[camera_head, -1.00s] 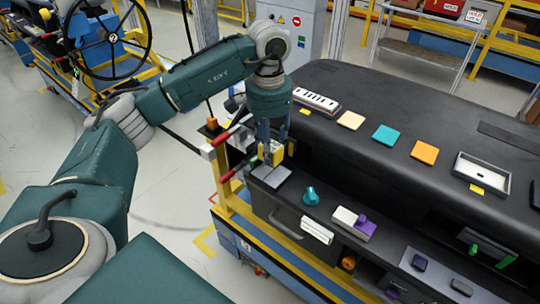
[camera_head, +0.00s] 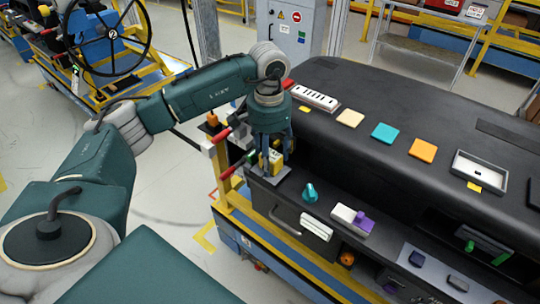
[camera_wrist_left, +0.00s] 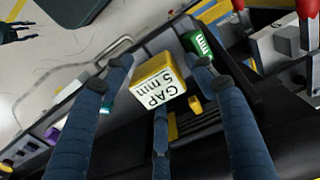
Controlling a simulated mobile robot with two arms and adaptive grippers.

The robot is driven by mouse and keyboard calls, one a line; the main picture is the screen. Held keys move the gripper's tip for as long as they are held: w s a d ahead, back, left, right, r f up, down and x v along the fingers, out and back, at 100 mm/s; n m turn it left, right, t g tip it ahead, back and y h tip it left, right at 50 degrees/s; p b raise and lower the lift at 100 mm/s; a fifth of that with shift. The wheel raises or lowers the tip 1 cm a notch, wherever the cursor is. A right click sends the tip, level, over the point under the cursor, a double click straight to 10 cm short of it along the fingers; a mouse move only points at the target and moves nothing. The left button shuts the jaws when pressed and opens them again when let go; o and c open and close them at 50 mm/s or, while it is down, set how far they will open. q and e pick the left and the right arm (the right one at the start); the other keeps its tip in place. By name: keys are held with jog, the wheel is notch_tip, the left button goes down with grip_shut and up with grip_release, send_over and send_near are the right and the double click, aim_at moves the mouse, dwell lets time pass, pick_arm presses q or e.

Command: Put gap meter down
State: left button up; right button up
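The gap meter (camera_head: 276,162) is a small yellow block with a white label reading "GAP 5 mm" in the left wrist view (camera_wrist_left: 157,82). It sits low at the near left end of the dashboard ledge, by a flat grey pad (camera_head: 284,178). My left gripper (camera_head: 274,152) points down over it with its fingers around it. In the left wrist view the fingers (camera_wrist_left: 160,75) look spread, with small gaps at the block's sides. Contact under the block is partly hidden by the fingers. My right gripper is not in view.
A green labelled block (camera_wrist_left: 201,46) stands close beside the gap meter. Red-handled tools (camera_head: 229,172) are left of the gripper. A teal knob (camera_head: 310,193) and a white-and-purple switch (camera_head: 352,218) lie along the ledge to the right. The dashboard top (camera_head: 400,110) rises behind.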

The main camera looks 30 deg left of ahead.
aim_at(270, 154)
pick_arm(q)
jog(key=shift+r, duration=0.1)
jog(key=shift+r, duration=0.2)
notch_tip(270, 154, up, 6)
jog(key=b, duration=0.2)
jog(key=shift+r+b, duration=0.25)
jog(key=shift+b, duration=0.15)
notch_tip(270, 154, up, 5)
jog(key=shift+s+r, duration=0.1)
